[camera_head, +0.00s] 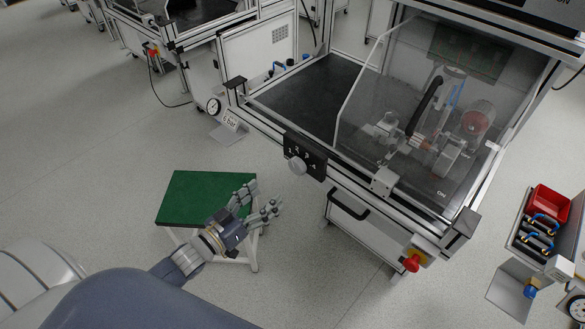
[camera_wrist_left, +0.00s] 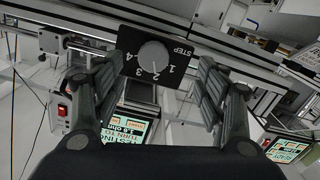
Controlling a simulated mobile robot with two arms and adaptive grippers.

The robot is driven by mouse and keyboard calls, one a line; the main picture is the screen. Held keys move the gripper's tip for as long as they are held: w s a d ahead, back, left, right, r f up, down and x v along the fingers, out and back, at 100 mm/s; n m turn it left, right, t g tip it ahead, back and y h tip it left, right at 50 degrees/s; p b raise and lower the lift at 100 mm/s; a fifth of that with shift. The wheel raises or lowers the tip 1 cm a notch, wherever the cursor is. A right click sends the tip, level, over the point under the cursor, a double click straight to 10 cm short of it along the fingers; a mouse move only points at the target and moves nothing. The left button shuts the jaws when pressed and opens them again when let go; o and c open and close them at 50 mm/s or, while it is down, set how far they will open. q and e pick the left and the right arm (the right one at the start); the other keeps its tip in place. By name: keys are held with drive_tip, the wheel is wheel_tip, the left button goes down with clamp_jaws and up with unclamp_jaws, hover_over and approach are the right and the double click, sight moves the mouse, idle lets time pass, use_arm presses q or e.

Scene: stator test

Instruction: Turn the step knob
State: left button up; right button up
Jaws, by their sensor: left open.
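The step knob (camera_head: 297,165) is a round grey knob on a black panel (camera_head: 318,164) marked 1 to 4, on the front frame of the test bench. In the left wrist view the knob (camera_wrist_left: 152,57) lies ahead between my fingers, and its mark seems to point near the 2. The panel (camera_wrist_left: 182,72) there shows the word STEP. My left gripper (camera_head: 264,199) is open and empty, apart from the knob, lower left of it in the head view. Its spread fingers also show in the left wrist view (camera_wrist_left: 157,82). My right gripper is not in view.
A green-topped stool (camera_head: 195,192) stands below and behind my left gripper. A bench handle (camera_head: 347,206) and a red emergency button (camera_head: 412,264) are below right of the knob. A clear guard (camera_head: 365,90) covers the bench.

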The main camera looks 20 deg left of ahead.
sight(294, 169)
use_arm(q)
drive_tip(key=x, duration=0.3)
drive_tip(key=r+x, duration=0.1)
drive_tip(key=x, duration=0.3)
drive_tip(key=r+p+x, duration=0.1)
drive_tip(key=x, duration=0.3)
drive_tip(key=shift+d, duration=0.25)
drive_tip(key=c, duration=1.1)
